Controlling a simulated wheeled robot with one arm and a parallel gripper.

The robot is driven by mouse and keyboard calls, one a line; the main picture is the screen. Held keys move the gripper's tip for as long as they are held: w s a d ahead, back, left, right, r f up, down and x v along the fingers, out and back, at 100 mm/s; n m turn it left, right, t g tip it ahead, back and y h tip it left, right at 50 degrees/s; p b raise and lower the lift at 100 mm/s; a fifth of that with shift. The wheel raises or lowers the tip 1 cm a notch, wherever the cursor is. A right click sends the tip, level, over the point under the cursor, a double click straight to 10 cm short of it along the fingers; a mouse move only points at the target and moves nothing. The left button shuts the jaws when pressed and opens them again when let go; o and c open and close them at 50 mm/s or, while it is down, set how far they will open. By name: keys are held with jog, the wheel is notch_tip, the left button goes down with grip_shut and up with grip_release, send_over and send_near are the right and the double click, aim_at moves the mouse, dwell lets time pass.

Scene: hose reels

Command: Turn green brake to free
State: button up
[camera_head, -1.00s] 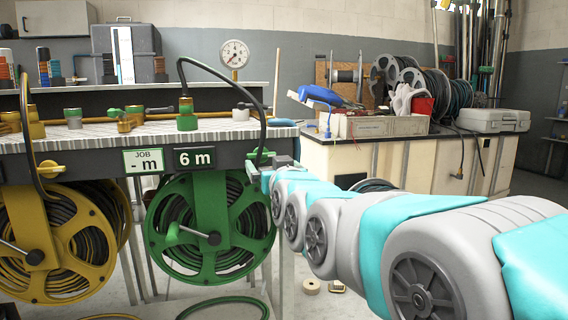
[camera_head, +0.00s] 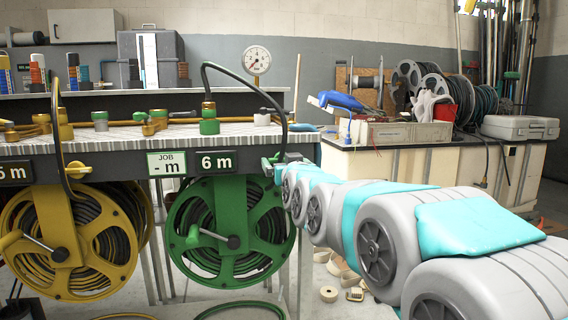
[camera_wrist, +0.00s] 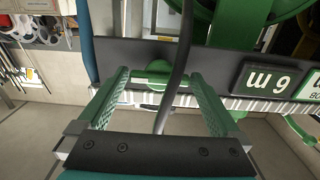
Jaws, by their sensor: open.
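The green reel (camera_head: 230,200) hangs under the bench, with its green-and-white 6 m sign (camera_head: 216,162) above it. In the wrist view, which is upside down, the green brake knob (camera_wrist: 158,70) sits on the dark bench rail. My gripper (camera_wrist: 161,77) is open, with a green-padded finger on either side of the knob. A dark hose (camera_wrist: 179,70) runs between the fingers, in front of the knob. I cannot tell whether the fingers touch it. In the head view my gripper (camera_head: 272,163) is small at the rail's right end, and the knob there is hard to make out.
A yellow reel (camera_head: 60,205) hangs left of the green one, with its yellow brake knob (camera_head: 76,168) on the rail. A JOB sign (camera_head: 166,164) is between them. A pressure gauge (camera_head: 257,60) stands behind the bench. A second bench (camera_head: 400,165) with tools is to the right.

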jog(key=shift+c, duration=0.2)
jog(key=c, duration=1)
jog(key=shift+o, duration=0.2)
jog(key=n, duration=0.3)
jog(key=shift+n, duration=0.3)
jog(key=shift+n+p, duration=1.95)
jog(key=shift+n, duration=5.25)
